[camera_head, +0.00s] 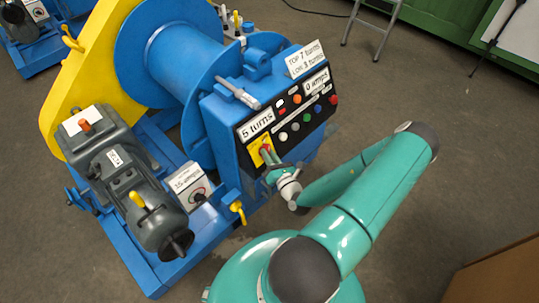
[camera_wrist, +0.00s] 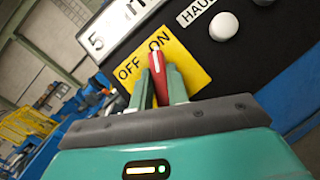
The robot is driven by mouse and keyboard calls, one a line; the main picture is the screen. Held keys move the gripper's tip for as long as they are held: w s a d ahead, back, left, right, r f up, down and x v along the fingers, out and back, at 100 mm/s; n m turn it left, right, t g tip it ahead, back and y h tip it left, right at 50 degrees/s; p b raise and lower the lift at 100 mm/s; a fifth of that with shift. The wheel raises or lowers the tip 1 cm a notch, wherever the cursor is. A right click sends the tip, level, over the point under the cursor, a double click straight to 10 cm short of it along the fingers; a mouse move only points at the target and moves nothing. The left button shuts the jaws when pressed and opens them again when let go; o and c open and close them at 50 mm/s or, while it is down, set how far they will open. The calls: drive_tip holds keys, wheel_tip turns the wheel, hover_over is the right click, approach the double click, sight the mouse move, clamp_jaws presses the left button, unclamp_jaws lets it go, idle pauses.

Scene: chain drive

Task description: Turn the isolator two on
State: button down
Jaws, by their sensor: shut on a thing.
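The isolator switch has a red handle (camera_wrist: 156,65) with a white mark, on a yellow plate (camera_wrist: 190,58) lettered OFF and ON. No number shows on it. In the wrist view the handle's marked end points up, close to the word ON. My gripper (camera_wrist: 159,84) has one finger on each side of the handle and is shut on it.
The black control panel (camera_head: 284,143) carries several coloured buttons and displays reading "5 turns" and "0 amps". A white knob (camera_wrist: 223,26) is close to the plate. The blue winch drum (camera_head: 165,45), yellow guard (camera_head: 95,55) and grey motor (camera_head: 125,180) are left.

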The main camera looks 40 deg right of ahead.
drive_tip(key=shift+m+g+h, duration=0.9)
drive_tip(key=shift+m, duration=1.1)
drive_tip(key=c, duration=1.4)
unclamp_jaws()
drive_tip(key=shift+o, duration=0.2)
drive_tip(key=shift+s+a, duration=0.1)
drive_tip(key=shift+s, duration=0.05)
